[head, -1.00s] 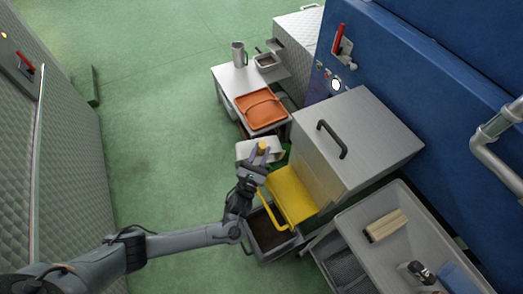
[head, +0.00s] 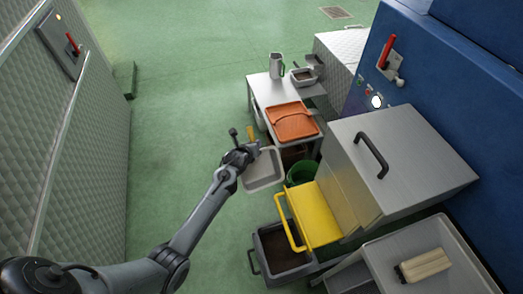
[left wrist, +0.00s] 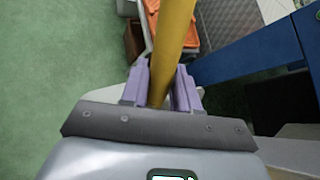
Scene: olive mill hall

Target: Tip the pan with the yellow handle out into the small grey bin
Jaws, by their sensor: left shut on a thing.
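My left gripper (head: 249,149) is shut on the yellow handle (head: 251,133), which also shows between the purple fingers in the left wrist view (left wrist: 174,45). A shallow light-grey pan (head: 263,180) shows just below and right of the gripper. It looks like the pan on this handle, but the join is hidden. Its inside faces the head camera and I see no clear contents. The small dark-grey bin (head: 263,277) stands on the floor nearer to me, below and right of the gripper, with dark brown stuff inside. My right gripper is out of view.
A yellow chute (head: 318,215) on the steel machine (head: 405,160) overhangs the bin's right side. A green bucket (head: 297,178) stands behind it. A table (head: 265,90) carries an orange tray (head: 292,122) and a jug (head: 277,65). Green floor at left is clear.

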